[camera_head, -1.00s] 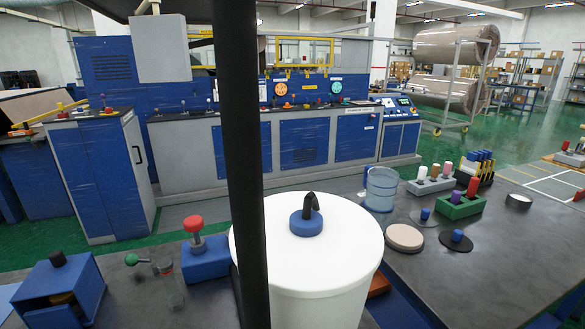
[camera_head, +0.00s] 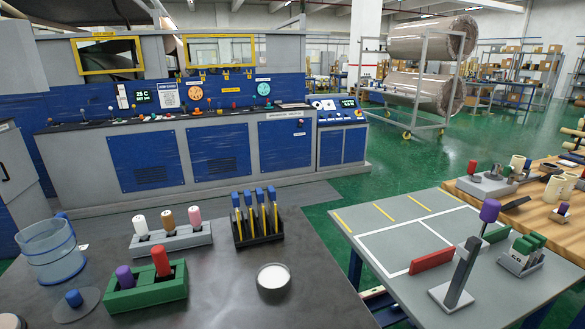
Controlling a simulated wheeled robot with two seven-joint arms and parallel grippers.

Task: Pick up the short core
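Neither of my grippers is in the head view. Pale hollow cylinders that look like cores stand on a wooden-topped table (camera_head: 520,215) at the right edge. One pale cylinder (camera_head: 517,163) is near the back, and another (camera_head: 552,188) is nearer the front; more sit beside it, partly cut off by the picture edge. I cannot tell from here which of them is the short core.
A grey table (camera_head: 385,235) with white lines, a red block (camera_head: 431,260) and an upright dark post (camera_head: 462,272) stands before the wooden one. A dark bench (camera_head: 220,285) with a green holder (camera_head: 146,288) fills the front left. Green floor (camera_head: 420,165) is open behind.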

